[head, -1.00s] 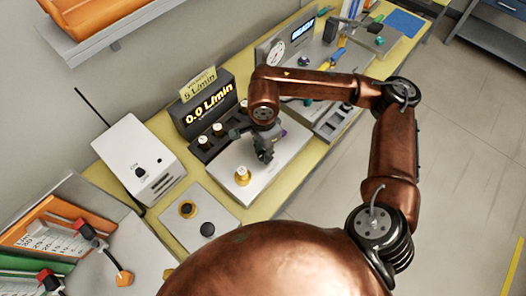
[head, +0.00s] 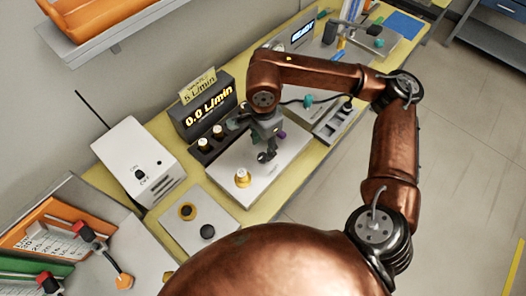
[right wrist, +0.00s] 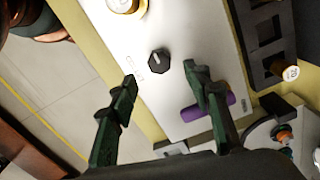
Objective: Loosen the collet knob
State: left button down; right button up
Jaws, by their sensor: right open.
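A black faceted knob (right wrist: 158,62) with a pale pointer mark sits on a white plate (right wrist: 185,20) beside a small label in the right wrist view. No readable label shows whether this is the collet knob. My right gripper (right wrist: 163,95) is open, its fingertips either side of and short of this knob in the picture, apart from it. A gold knob with white top (head: 242,178) stands on the plate nearby. My left gripper is out of view.
A purple cylinder (right wrist: 208,107) lies behind one fingertip. A black flow display (head: 208,105) reads 0.0 L/min. A white box (head: 138,160) stands at left. A smaller plate with a gold ring and black knob (head: 207,231) lies in front. A dark slotted holder (right wrist: 265,30) stands at right.

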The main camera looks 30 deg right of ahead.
aim_at(263, 156)
notch_tip(263, 156, up, 6)
jog(key=shift+r, duration=0.15)
dwell(0.6)
